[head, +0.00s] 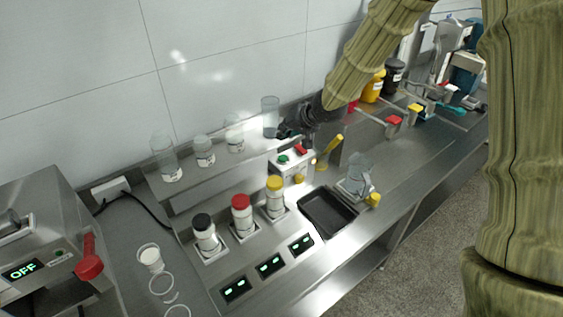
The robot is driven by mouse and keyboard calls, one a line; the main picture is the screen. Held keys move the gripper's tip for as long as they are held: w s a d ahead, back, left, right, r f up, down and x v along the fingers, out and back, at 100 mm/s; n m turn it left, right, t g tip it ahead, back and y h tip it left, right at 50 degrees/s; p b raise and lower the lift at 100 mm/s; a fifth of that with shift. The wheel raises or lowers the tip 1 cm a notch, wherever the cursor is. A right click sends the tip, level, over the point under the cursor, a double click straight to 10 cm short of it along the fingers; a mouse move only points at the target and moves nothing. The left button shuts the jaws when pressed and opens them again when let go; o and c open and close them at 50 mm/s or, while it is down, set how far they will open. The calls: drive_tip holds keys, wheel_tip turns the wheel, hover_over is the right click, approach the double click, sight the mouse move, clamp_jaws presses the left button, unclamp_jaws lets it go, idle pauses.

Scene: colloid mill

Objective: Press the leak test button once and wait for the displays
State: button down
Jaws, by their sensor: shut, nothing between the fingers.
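A white control box (292,170) stands on the steel bench, with a green button (283,158) and a red button (301,149) on top. Any labels are too small to read, so I cannot tell which is the leak test button. Three small dark displays (270,265) at the bench's front show green characters too small to read. My gripper (287,133) is dark, shut and empty. It appears just above and behind the control box, apart from the buttons as far as I can see. My forearm comes in from the upper right.
Jars with black (202,221), red (241,201) and yellow (275,183) lids stand before the box. Clear cylinders (166,158) line the back shelf. A black tray (327,211) and clear jug (357,178) are at right. A machine at left reads OFF (22,270).

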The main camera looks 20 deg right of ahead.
sight(285, 155)
drive_tip(key=shift+f+b, duration=0.4)
drive_tip(key=shift+f, duration=0.15)
drive_tip(key=shift+s+f+b, duration=0.25)
drive_tip(key=shift+b, duration=0.1)
drive_tip(key=s, duration=0.1)
drive_tip(key=b, duration=0.1)
drive_tip(key=s, duration=0.1)
drive_tip(key=shift+s+f+t, duration=0.25)
drive_tip(key=shift+s+t, duration=0.05)
drive_tip(key=w+f+b, duration=0.1)
drive_tip(key=w+f, duration=0.1)
drive_tip(key=shift+w+f, duration=0.1)
drive_tip(key=shift+f, duration=0.3)
drive_tip(key=shift+s+r, duration=0.5)
drive_tip(key=shift+s, duration=0.1)
drive_tip(key=shift+w+f, duration=0.35)
drive_tip(key=shift+w, duration=0.05)
drive_tip(key=shift+s+r, duration=0.25)
drive_tip(key=shift+s, duration=0.05)
drive_tip(key=shift+w+f, duration=0.15)
drive_tip(key=shift+w, duration=0.05)
